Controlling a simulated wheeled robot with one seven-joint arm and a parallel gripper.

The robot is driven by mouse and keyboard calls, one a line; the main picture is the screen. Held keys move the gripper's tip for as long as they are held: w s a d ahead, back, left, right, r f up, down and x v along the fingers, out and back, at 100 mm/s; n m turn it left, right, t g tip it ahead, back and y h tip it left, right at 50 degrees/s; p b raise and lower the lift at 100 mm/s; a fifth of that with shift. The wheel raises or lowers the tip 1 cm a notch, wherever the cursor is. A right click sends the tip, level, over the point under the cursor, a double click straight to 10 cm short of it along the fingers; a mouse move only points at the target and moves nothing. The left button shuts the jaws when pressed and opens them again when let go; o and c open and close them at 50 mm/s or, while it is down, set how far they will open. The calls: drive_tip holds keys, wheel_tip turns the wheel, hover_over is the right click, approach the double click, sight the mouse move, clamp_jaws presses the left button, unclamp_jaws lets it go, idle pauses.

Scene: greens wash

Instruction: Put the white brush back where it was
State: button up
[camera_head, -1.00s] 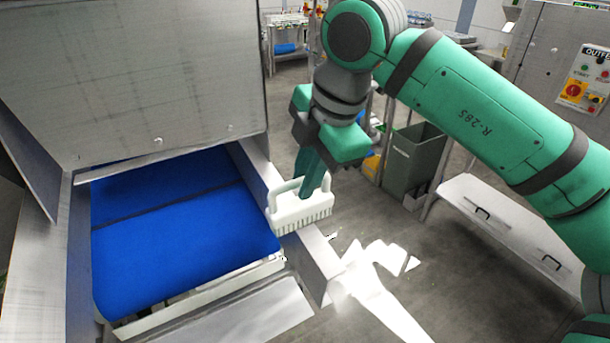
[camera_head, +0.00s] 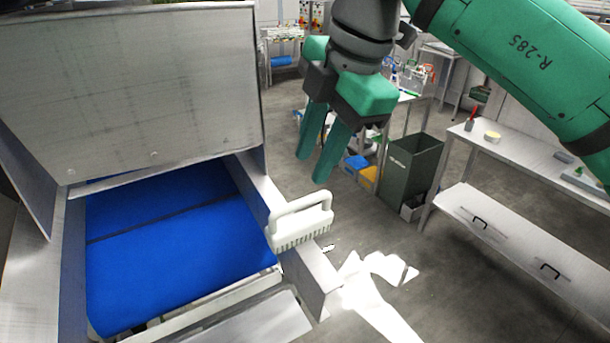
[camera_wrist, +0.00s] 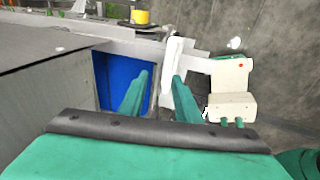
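The white brush (camera_head: 300,226) rests bristles down on the metal side rail (camera_head: 318,277) of the machine, beside the blue belt (camera_head: 175,235). Its loop handle is on top. My gripper (camera_head: 313,168) is above the brush and apart from it, with its two green fingers spread and nothing between them. In the wrist view both fingers of my gripper (camera_wrist: 157,82) show with a gap between them. A white upright shape appears close to the right finger there; I cannot tell whether it is the brush.
A grey metal hood (camera_head: 130,95) stands over the belt's far end. To the right is a workbench (camera_head: 515,155) with small items on it. A dark green bin (camera_head: 410,168) stands on the floor behind. Open floor lies between machine and workbench.

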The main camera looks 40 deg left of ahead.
drive_tip(key=shift+v, duration=1.9)
